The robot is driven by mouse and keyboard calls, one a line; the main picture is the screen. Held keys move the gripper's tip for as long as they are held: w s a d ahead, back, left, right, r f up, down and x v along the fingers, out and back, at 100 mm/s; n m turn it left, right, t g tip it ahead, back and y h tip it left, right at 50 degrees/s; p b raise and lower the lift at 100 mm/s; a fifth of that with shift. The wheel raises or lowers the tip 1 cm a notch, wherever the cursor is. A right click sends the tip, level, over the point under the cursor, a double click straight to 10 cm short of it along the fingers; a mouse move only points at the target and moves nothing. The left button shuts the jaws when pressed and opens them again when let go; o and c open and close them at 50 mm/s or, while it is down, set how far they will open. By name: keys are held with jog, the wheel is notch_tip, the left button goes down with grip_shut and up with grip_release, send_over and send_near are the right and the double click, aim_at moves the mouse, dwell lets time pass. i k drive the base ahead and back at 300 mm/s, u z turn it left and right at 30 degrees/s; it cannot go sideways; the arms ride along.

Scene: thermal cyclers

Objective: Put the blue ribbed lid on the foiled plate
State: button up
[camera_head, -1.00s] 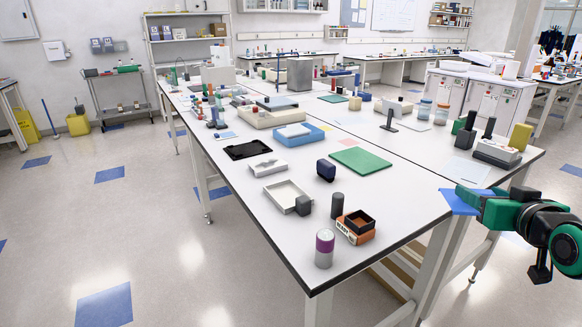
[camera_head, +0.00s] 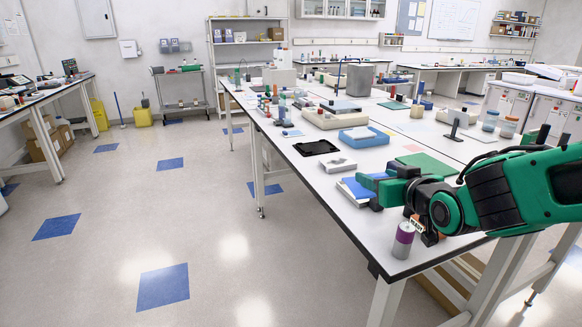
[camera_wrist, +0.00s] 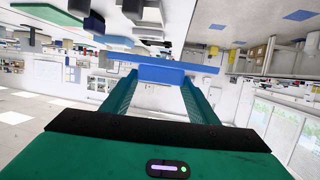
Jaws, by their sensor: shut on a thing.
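My gripper (camera_head: 372,186) is shut on the blue lid (camera_head: 354,189) and holds it over the near left edge of the white bench. In the wrist view the lid (camera_wrist: 165,74) shows as a flat blue slab with a thicker block between my green fingertips (camera_wrist: 160,78). Its ribs are too small to make out. A pale plate-like piece (camera_head: 358,133) lies in a blue tray (camera_head: 380,139) farther back. A light grey item (camera_head: 340,163) lies nearer on the bench. I cannot tell which thing is the foiled plate.
A black tray (camera_head: 316,148) and a green mat (camera_head: 428,168) lie on the bench. My arm hides part of the near bench. The floor at left is clear.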

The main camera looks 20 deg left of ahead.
aim_at(337, 161)
jog(key=u, duration=0.4)
jog(key=i, duration=1)
jog(key=z, duration=0.05)
